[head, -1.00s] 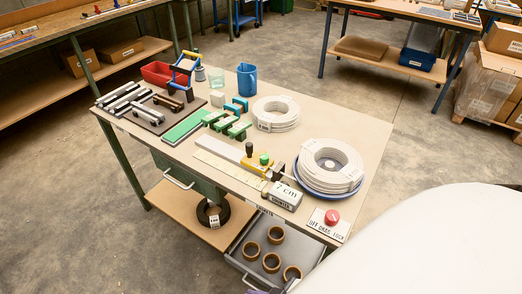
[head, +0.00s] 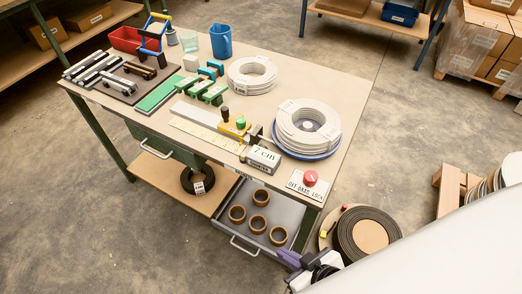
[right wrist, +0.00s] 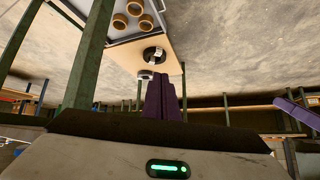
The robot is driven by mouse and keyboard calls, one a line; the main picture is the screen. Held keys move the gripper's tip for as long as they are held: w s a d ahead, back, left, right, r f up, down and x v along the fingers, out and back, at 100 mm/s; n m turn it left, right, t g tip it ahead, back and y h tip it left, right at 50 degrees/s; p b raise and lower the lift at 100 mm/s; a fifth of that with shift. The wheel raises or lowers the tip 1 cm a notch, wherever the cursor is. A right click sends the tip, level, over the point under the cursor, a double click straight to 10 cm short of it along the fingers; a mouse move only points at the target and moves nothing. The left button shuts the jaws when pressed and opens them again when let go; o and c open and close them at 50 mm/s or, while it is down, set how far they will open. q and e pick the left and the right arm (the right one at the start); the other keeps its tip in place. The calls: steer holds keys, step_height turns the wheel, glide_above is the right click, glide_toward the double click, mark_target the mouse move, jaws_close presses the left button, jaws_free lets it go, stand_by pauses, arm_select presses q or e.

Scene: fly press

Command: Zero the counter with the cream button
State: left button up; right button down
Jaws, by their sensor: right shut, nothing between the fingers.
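The counter (head: 262,159) is a small grey box at the front of the bench, with a white display reading "7 cm". I cannot make out a cream button on it. A measuring bed with a yellow block and a green knob (head: 240,123) is just left of it. My right gripper (head: 289,260), with purple fingers, is low at the bench's front right, beside the open drawer and away from the counter. Its fingers (right wrist: 163,98) are shut and empty in the right wrist view. A purple bar (right wrist: 295,110) at that view's right edge may be my left gripper.
A red button (head: 311,177) on a white plate sits at the bench's front right corner. White cable coils (head: 307,122) lie behind the counter. The open drawer (head: 281,202) with several brown rings juts out below.

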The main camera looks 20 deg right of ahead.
arm_select(q)
steer(key=shift+s+f, duration=0.15)
steer(key=shift+s, duration=0.15)
steer(key=shift+o, duration=1.1)
steer(key=shift+s+a+f, duration=0.1)
steer(key=o, duration=1.5)
steer(key=shift+c, duration=0.2)
steer(key=shift+o, duration=0.4)
arm_select(e)
steer(key=w+a+r+n+y, duration=0.2)
steer(key=w+a+r+n, duration=0.25)
steer(key=w+r, duration=0.4)
steer(key=w+a+r+n+y, duration=0.25)
steer(key=w+a+r, duration=0.35)
steer(key=w, duration=0.4)
arm_select(q)
steer(key=shift+w, duration=0.2)
arm_select(e)
steer(key=w+d+r+n+h, duration=0.3)
steer(key=w+d+r, duration=0.3)
steer(key=d+r, duration=0.4)
steer(key=shift+w+r+n+h, duration=0.35)
steer(key=shift+w+r+n, duration=0.05)
steer(key=shift+r+n, duration=0.1)
steer(key=shift+f, duration=0.1)
